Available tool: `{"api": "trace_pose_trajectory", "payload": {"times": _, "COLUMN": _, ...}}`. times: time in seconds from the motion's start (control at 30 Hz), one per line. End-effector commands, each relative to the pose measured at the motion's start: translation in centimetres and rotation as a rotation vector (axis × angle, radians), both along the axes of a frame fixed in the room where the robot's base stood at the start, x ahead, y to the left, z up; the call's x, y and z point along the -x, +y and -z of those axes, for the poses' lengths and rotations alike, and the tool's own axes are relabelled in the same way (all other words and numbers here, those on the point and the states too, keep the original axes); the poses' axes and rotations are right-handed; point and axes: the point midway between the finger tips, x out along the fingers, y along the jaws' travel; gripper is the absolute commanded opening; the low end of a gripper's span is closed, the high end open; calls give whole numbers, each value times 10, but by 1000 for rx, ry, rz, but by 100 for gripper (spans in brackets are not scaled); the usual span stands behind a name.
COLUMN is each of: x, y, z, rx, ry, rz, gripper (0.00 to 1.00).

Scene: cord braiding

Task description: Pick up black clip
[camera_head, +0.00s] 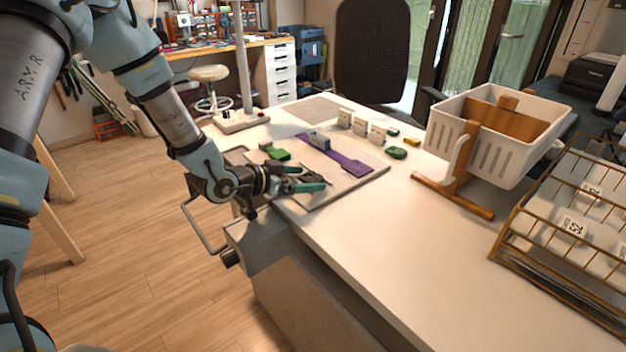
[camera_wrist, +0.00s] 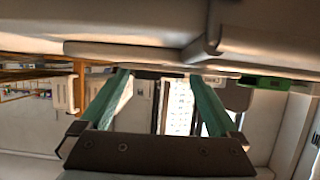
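My gripper (camera_head: 311,178) is low over the near left edge of the board (camera_head: 345,186) on the white table. Its two green fingers stand apart, and in the wrist view the gap between the fingertips (camera_wrist: 160,76) looks wide. A small dark piece (camera_head: 314,179), likely the black clip, shows by the fingertips in the head view. In the wrist view a thin dark strip (camera_wrist: 160,74) lies between the tips; I cannot tell whether it is the clip. The fingers partly hide this spot, and no contact is clear.
A purple strap (camera_head: 347,162) crosses the board, with a green piece (camera_head: 278,153) to its left. Pale blocks (camera_head: 360,126) and another green piece (camera_head: 397,153) lie behind. A white basket (camera_head: 499,160) on a wooden stand and a wire rack (camera_head: 570,245) occupy the right. The front tabletop is clear.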

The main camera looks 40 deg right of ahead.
Motion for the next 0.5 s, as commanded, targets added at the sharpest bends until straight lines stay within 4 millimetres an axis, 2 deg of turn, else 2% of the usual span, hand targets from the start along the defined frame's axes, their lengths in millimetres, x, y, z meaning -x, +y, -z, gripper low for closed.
{"api": "trace_pose_trajectory", "payload": {"times": 0.07, "x": 0, "y": 0, "z": 0, "rx": 0, "ry": 0, "rz": 0, "gripper": 86}}
{"api": "trace_pose_trajectory", "payload": {"times": 0.5, "x": 0, "y": 0, "z": 0, "rx": 0, "ry": 0, "rz": 0, "gripper": 37}}
